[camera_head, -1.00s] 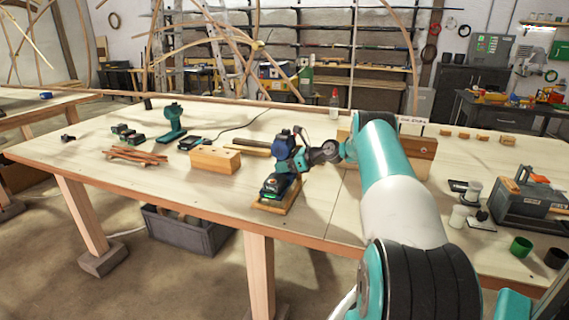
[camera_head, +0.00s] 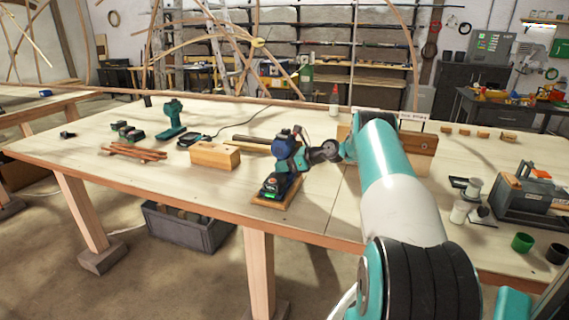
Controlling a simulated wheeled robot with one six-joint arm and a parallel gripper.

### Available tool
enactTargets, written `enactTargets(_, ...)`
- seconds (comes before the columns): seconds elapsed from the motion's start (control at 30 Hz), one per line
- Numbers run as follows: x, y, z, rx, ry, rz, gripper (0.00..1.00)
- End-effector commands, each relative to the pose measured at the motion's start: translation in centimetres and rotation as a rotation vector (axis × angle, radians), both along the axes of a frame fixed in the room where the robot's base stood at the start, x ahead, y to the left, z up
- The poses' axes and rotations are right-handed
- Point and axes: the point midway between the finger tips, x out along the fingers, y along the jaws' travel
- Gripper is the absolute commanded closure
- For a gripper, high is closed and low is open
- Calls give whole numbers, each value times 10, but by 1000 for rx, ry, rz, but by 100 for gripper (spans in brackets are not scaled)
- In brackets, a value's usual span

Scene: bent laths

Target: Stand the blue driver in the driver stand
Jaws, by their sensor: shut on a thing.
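The blue driver (camera_head: 281,147) is upright near the front edge of the workbench, its dark battery foot (camera_head: 272,188) at the bottom. My gripper (camera_head: 298,156) reaches in from the right and is shut on the driver; the fingers are small and partly hidden against it. The driver stand (camera_head: 291,197) is a low wooden board under the driver's foot. The foot covers most of the stand, and I cannot tell whether it is fully seated or slightly above it.
A teal driver (camera_head: 171,120) stands at the back left, near a dark charger (camera_head: 192,141) and batteries (camera_head: 129,132). A wooden block (camera_head: 214,155) and laths (camera_head: 133,153) lie left of the stand. Bare bench top lies left of the stand.

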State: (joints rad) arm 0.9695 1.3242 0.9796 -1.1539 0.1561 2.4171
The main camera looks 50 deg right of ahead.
Motion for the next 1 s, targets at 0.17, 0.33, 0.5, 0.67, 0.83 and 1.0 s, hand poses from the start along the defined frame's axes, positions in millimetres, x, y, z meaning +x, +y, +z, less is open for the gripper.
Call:
enactTargets(0.17, 1, 0, 3, -2, -5, 1, 89)
enactTargets(0.33, 1, 0, 3, -2, -6, 1, 89)
enactTargets(0.5, 1, 0, 1, -2, -5, 1, 89)
enactTargets(0.67, 1, 0, -1, -2, -5, 1, 89)
enactTargets(0.83, 1, 0, -4, -2, -5, 1, 89)
enactTargets(1.0, 1, 0, -6, -2, -6, 1, 89)
